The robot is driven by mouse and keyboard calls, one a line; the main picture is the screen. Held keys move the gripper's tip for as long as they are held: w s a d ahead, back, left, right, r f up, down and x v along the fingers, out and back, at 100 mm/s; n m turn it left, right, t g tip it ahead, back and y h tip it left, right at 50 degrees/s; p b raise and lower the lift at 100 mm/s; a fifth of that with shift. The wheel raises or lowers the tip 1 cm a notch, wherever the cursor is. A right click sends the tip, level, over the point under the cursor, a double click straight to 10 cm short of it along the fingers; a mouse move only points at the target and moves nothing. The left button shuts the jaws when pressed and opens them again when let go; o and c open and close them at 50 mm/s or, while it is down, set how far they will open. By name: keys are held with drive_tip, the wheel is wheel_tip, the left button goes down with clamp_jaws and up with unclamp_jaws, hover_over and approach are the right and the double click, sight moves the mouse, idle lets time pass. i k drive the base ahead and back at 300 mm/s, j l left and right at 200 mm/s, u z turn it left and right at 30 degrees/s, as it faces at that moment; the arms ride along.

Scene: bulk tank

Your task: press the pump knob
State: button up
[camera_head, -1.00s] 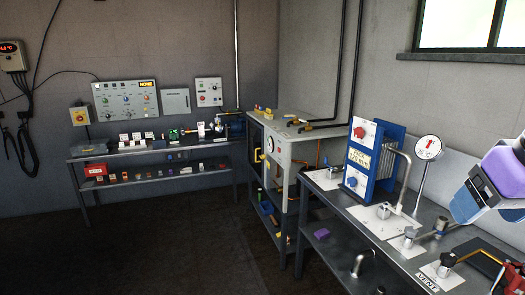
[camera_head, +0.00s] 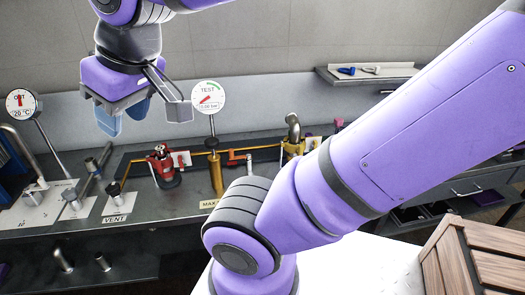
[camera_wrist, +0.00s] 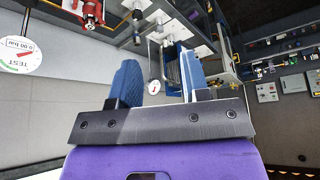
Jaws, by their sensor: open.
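A red pump-like unit (camera_head: 163,172) with a dark knob (camera_head: 160,149) on top stands on the bench, below and to the right of my gripper in the head view. I cannot tell for sure that this is the pump knob. Red parts (camera_wrist: 92,14) of what looks like the same unit show at the top of the wrist view. My gripper (camera_head: 122,117) hangs in the air above the bench, its two blue fingers apart with nothing between them. The fingers also show in the wrist view (camera_wrist: 157,82). My gripper touches nothing that I can see.
A TEST gauge (camera_head: 208,97) on a post stands right of my gripper, above a brass cylinder (camera_head: 214,172). An OUT gauge (camera_head: 21,102) stands at the left. Valves stand near the VENT label (camera_head: 115,218). A wooden crate (camera_head: 470,258) is at the lower right.

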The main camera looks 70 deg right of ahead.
sight(212, 143)
drive_tip(key=z, duration=1.6)
